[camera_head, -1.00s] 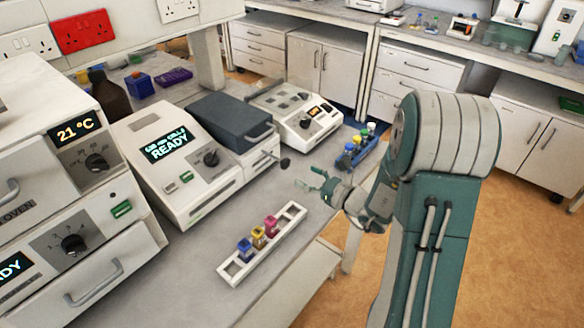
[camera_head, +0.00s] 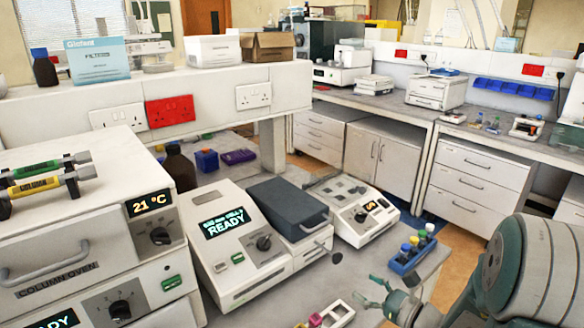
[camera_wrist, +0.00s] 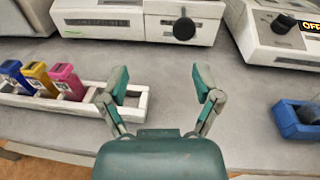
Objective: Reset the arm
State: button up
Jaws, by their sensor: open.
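My gripper (camera_head: 380,297) is open and empty at the lower right of the head view, above the bench. In the wrist view my gripper (camera_wrist: 160,92) shows two green and grey fingers spread apart with bare bench between them. My arm shows at the right of the head view, bent at a rounded joint. A white rack (camera_wrist: 92,96) with blue, yellow and pink cuvettes lies just left of and behind the fingers in the wrist view. In the head view only the rack's end (camera_head: 340,313) shows at the bottom edge.
A white instrument reading READY (camera_head: 240,240) and a second instrument (camera_head: 362,210) stand beyond the gripper. A blue rack with capped vials (camera_head: 410,252) stands close by. A column oven (camera_head: 85,255) is at the left. Bare bench lies between the fingers and instruments.

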jog(key=s+a+r+n+g+h, duration=0.1)
jog(key=s+a+r+n+g, duration=0.4)
jog(key=s+a+n+g, duration=0.9)
jog(key=s+d+r+n+t+h, duration=0.6)
jog(key=n+h, duration=0.4)
jog(key=n, duration=0.3)
jog(key=shift+s+d, duration=0.35)
jog(key=shift+d, duration=0.5)
